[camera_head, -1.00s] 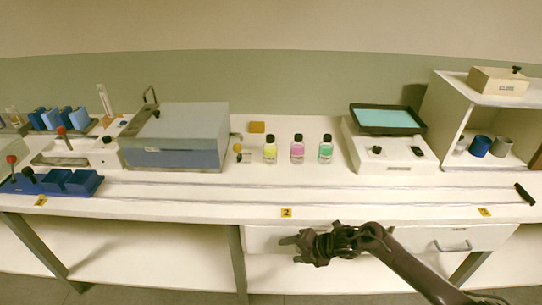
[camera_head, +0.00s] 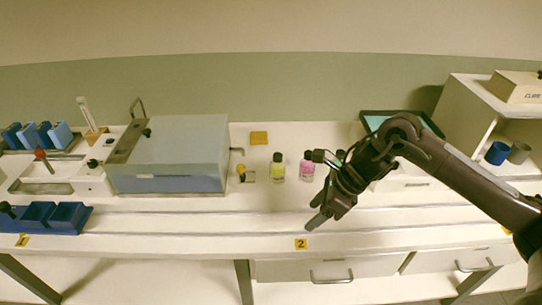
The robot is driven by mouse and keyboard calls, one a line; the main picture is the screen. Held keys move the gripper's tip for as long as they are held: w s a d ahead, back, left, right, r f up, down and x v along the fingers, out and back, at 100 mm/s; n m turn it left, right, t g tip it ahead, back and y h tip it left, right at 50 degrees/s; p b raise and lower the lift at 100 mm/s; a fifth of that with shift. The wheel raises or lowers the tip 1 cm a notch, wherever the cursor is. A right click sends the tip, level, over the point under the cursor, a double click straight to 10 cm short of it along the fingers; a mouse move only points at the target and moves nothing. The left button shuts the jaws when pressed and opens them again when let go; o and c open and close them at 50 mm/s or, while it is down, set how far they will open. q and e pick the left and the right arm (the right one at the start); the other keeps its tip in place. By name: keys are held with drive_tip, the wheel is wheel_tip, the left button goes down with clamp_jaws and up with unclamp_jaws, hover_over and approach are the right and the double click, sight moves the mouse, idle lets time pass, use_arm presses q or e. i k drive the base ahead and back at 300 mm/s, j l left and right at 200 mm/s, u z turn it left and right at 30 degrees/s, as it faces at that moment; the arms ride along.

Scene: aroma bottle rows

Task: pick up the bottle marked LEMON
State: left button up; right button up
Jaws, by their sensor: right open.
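Several small dark-capped bottles stand in a row on the bench. One holds yellow liquid (camera_head: 277,170) and one holds pink liquid (camera_head: 307,171). A green one (camera_head: 340,156) is mostly hidden behind my right arm. Their labels are too small to read, so I cannot tell which is marked LEMON. My right gripper (camera_head: 315,212) is open and empty. It points down and to the left, over the front of the bench, nearer to me than the bottles and just right of the yellow one. My left gripper is out of view.
A grey and blue box-shaped device (camera_head: 172,155) stands left of the bottles. A white shelf (camera_head: 470,110) stands far right.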

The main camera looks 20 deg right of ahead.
sight(277, 167)
drive_tip(key=i, duration=0.95)
